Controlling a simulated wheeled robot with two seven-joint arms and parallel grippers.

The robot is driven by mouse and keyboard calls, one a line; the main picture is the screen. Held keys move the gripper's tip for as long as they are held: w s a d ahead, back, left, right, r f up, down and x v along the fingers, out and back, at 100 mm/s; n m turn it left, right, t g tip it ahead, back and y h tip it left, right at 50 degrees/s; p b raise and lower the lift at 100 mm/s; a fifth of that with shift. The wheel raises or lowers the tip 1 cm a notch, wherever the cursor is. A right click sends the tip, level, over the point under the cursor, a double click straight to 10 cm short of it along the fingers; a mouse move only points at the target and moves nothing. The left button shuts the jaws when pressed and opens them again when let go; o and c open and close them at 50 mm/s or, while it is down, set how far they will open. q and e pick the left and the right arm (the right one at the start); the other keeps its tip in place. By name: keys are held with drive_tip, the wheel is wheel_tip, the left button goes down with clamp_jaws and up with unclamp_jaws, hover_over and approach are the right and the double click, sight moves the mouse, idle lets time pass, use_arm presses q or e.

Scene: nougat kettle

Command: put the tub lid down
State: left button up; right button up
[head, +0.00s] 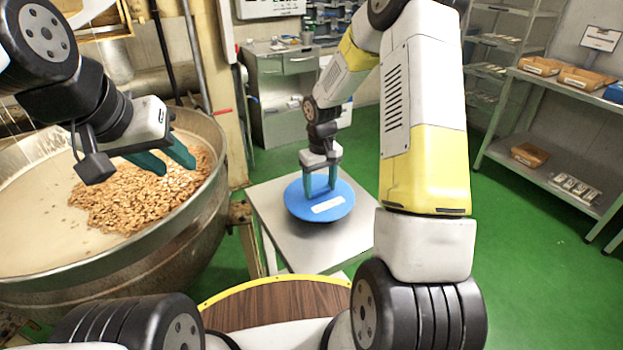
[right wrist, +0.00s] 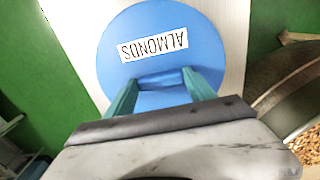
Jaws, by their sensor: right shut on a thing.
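The tub lid (head: 325,208) is a round blue disc with a white label, over the metal table (head: 275,215). In the right wrist view the lid (right wrist: 120,75) shows the label ALMONDS, upside down. My right gripper (head: 320,188) points down and is shut on the lid's raised blue grip, which also shows between the teal fingers in the right wrist view (right wrist: 160,82). The lid is level or nearly so, at or just above the tabletop; I cannot tell whether it touches. My left gripper (head: 178,167) is open and empty above the kettle.
The large metal kettle (head: 190,225) holds cream nougat mass and a heap of almonds (head: 130,195) left of the table. A shelf rack (head: 560,185) with boxes stands at the right. A grey cabinet (head: 285,95) stands behind. Bare tabletop surrounds the lid.

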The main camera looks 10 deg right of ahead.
drive_tip(key=shift+f, duration=1.75)
drive_tip(key=shift+f, duration=0.1)
drive_tip(key=o, duration=1.4)
drive_tip(key=shift+w, duration=0.1)
wheel_tip(320, 180, up, 12)
drive_tip(key=shift+r, duration=0.1)
wheel_tip(320, 180, up, 7)
drive_tip(key=t, duration=0.1)
hover_over(320, 189)
drive_tip(key=s, duration=0.3)
drive_tip(key=s+r+m+t+y, duration=0.1)
drive_tip(key=s+r+t, duration=0.1)
drive_tip(key=s+r, duration=0.4)
drive_tip(key=s+r+m+t+y, duration=0.1)
drive_tip(key=s+r, duration=0.6)
drive_tip(key=s, duration=0.8)
drive_tip(key=shift+s+a+m+t, duration=0.2)
drive_tip(key=shift+m+t, duration=0.5)
drive_tip(key=shift+t, duration=0.4)
